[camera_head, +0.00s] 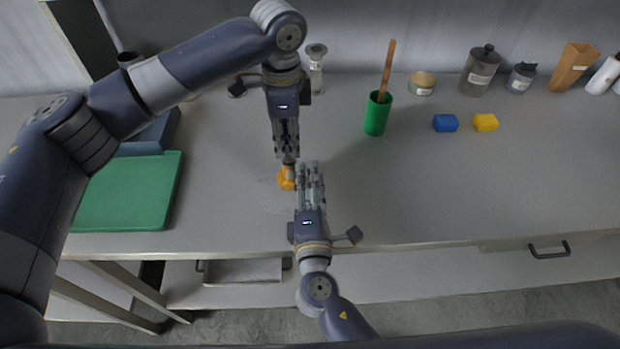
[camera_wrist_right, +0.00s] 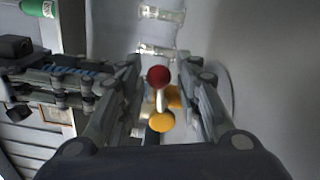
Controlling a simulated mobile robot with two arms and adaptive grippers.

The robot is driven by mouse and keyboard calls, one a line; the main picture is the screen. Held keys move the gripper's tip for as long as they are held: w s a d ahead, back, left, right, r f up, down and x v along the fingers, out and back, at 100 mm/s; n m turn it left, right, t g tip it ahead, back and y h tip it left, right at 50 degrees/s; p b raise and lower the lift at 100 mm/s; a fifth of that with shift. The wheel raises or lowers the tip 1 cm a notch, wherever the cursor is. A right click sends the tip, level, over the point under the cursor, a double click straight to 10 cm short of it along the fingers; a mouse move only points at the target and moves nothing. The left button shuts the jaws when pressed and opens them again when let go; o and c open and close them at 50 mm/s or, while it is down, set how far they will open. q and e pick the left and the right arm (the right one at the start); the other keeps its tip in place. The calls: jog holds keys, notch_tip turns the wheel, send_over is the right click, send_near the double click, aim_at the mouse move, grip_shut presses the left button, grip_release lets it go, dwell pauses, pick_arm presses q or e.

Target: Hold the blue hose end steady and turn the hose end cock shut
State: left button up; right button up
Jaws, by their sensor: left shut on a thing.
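An orange cock (camera_head: 287,178) sits just below my left gripper (camera_head: 288,158) in the head view. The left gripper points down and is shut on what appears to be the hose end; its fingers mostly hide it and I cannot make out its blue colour. My right gripper (camera_head: 311,167) is open, just right of the cock. In the right wrist view, the cock shows an orange body (camera_wrist_right: 174,97), a yellow-orange round part (camera_wrist_right: 161,122) and a pale stem with a red ball (camera_wrist_right: 158,76). These lie between the open right fingers (camera_wrist_right: 160,68); contact is not clear.
A green mat (camera_head: 125,195) lies at the left. A green cup (camera_head: 376,115) with a wooden handle, a blue block (camera_head: 445,123) and a yellow block (camera_head: 486,122) stand right of the arms. Jars line the back wall. The right front of the bench is clear.

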grip_shut()
jog(key=shift+f, duration=0.1)
jog(key=shift+f+m, duration=0.25)
jog(key=shift+m, duration=0.55)
jog(key=shift+f+m, duration=0.25)
jog(key=shift+m, duration=0.55)
grip_release()
